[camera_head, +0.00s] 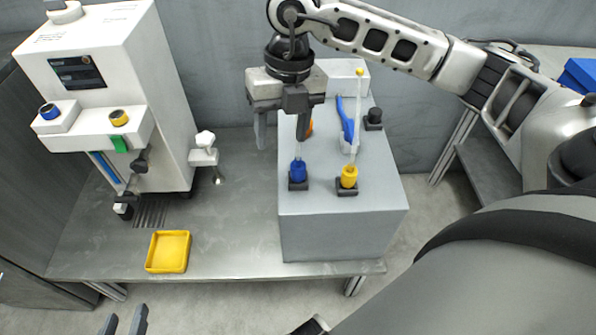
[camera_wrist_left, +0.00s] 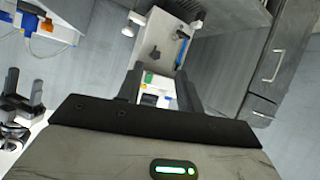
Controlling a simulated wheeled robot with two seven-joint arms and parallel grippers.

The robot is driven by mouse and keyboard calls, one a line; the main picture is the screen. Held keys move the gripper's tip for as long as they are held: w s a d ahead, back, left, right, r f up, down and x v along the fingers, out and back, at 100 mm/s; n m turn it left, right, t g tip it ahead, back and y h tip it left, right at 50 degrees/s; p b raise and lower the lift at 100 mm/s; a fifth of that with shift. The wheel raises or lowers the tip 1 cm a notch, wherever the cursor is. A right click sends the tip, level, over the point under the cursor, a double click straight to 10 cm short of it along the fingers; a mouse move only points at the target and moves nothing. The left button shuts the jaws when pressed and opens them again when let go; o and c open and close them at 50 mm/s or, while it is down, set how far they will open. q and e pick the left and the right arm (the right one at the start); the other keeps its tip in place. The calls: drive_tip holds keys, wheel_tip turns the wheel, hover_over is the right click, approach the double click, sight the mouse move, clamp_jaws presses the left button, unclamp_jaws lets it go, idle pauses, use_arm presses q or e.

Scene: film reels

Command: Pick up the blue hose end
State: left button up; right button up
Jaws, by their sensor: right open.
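The blue hose end (camera_head: 298,172) stands upright in a small black holder on the front left of the grey box (camera_head: 343,230). My right gripper (camera_head: 282,143) is open and empty, pointing down above the box's left edge. Its right finger is just above the blue hose end in the picture and hides part of what is behind. My left gripper (camera_head: 124,322) shows only its fingertips at the bottom edge of the head view, low and in front of the bench. In the left wrist view its fingers (camera_wrist_left: 162,88) are apart with nothing held between them.
A blue-handled tool (camera_head: 346,122) and a black knob (camera_head: 374,117) are behind. A white machine (camera_head: 100,70) and a yellow tray (camera_head: 168,252) are at left.

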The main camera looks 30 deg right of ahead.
drive_tip(key=w+d+m+h, duration=0.1)
drive_tip(key=d+h, duration=0.1)
drive_tip(key=d, duration=0.2)
drive_tip(key=b, duration=0.1)
approach(298, 165)
drive_tip(key=f, duration=0.5)
drive_tip(key=shift+s+f, duration=0.25)
drive_tip(key=shift+s, duration=0.15)
drive_tip(key=shift+f, duration=0.5)
wheel_tip(298, 165, down, 5)
drive_tip(key=shift+w+d+b, duration=0.1)
drive_tip(key=shift+w+b, duration=0.1)
drive_tip(key=shift+b, duration=0.4)
use_arm(q)
drive_tip(key=shift+g, duration=0.4)
drive_tip(key=f, duration=0.2)
drive_tip(key=d+f, duration=0.1)
drive_tip(key=f, duration=0.1)
drive_tip(key=shift+w, duration=0.25)
use_arm(e)
drive_tip(key=c, duration=1.1)
